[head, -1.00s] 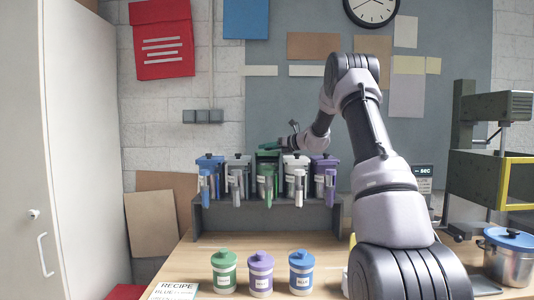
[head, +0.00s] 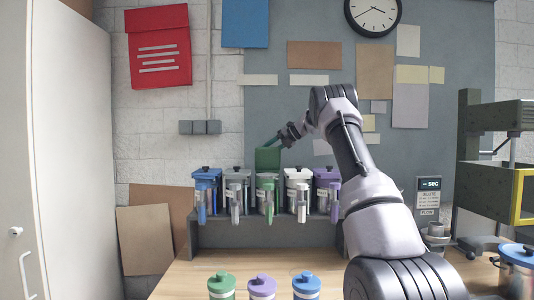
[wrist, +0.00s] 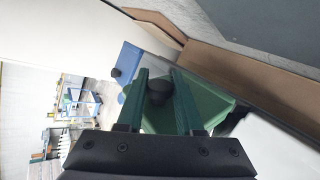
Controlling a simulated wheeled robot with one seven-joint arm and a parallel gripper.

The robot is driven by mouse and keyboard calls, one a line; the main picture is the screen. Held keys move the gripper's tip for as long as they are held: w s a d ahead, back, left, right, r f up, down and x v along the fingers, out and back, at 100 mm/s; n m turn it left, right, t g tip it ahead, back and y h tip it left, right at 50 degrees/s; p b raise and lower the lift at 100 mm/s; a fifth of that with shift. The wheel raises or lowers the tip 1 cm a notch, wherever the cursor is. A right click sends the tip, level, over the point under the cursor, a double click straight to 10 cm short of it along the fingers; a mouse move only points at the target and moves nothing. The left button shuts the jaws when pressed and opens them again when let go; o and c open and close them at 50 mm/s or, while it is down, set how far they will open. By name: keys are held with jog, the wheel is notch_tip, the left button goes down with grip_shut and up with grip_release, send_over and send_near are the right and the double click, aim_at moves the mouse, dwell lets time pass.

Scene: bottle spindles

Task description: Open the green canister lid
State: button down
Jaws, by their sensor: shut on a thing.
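The green canister (head: 266,197) stands in the middle of the row on the dark rack. Its green lid (head: 267,160) is swung up and stands about upright at the back of the canister. My gripper (head: 273,142) is at the top of the raised lid, reaching in from the right. In the wrist view, my gripper's green fingers (wrist: 158,80) are shut on the lid's black knob (wrist: 158,95). The green lid (wrist: 208,104) spreads out behind the fingers there. The inside of the canister is hidden.
Lidded blue (head: 206,192), grey (head: 236,192), white (head: 298,190) and purple (head: 326,190) canisters flank the green one on the rack (head: 215,234). Small green (head: 221,286), purple (head: 262,287) and blue (head: 306,286) jars stand in front. A press (head: 490,160) stands right.

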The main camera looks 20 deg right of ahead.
jog(key=shift+w+d, duration=0.1)
jog(key=shift+w, duration=0.15)
dwell(0.4)
jog(key=c, duration=0.5)
grip_release()
jog(key=shift+c, duration=0.2)
jog(key=shift+r, duration=0.1)
jog(key=v, duration=1)
jog(key=shift+d+r, duration=0.25)
jog(key=shift+d, duration=0.05)
